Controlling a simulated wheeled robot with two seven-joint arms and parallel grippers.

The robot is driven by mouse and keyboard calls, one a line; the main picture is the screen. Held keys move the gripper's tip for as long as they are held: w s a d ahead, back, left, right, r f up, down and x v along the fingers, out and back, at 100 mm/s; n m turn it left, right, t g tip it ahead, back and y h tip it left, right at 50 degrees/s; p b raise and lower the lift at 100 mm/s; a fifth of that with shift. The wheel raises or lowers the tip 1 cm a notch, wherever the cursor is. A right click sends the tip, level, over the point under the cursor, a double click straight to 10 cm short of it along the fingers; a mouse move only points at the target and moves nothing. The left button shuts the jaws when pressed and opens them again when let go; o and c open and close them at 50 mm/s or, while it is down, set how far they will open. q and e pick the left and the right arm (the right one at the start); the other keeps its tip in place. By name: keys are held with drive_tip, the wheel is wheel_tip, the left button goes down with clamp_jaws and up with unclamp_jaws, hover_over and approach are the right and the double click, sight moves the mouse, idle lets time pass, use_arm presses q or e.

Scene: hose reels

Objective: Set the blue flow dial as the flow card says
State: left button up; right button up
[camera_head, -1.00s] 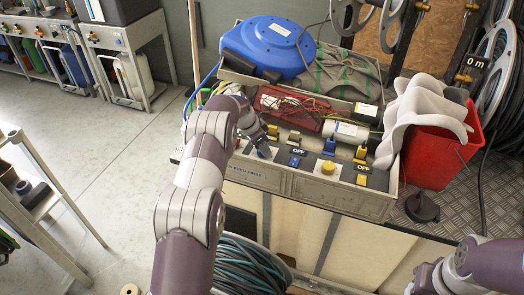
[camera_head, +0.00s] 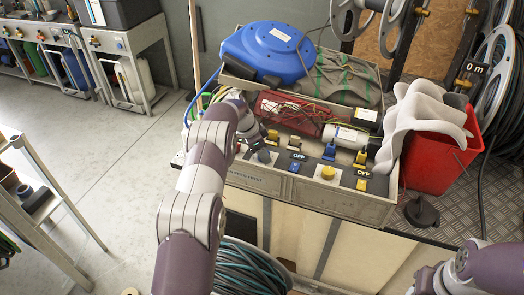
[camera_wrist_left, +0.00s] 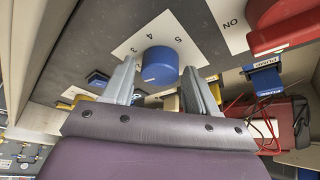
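The blue flow dial (camera_wrist_left: 160,65) is a round knob on a white plate with digits, of which 3, 4 and 5 can be read. A small white mark shows on its side, but I cannot tell its setting. In the head view the dial (camera_head: 264,156) sits at the left of the dark panel strip. My left gripper (camera_wrist_left: 160,90) is open, one finger on each side of the dial in the wrist view and apart from it. In the head view it (camera_head: 251,138) is just behind the dial, mostly behind my wrist. I cannot make out a flow card. Only my right arm shows at lower right.
A yellow knob (camera_head: 328,170), blue and yellow switches and OFF labels lie right of the dial. Behind are a red tray with wires (camera_head: 290,112), a white cylinder (camera_head: 345,136) and a blue hose reel (camera_head: 268,48). A red bin (camera_head: 432,160) with grey cloth stands right.

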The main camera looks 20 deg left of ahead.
use_arm(q)
drive_tip(key=shift+o, duration=0.3)
drive_tip(key=p+v, duration=0.7)
drive_tip(key=v, duration=0.5)
drive_tip(key=shift+r, duration=0.35)
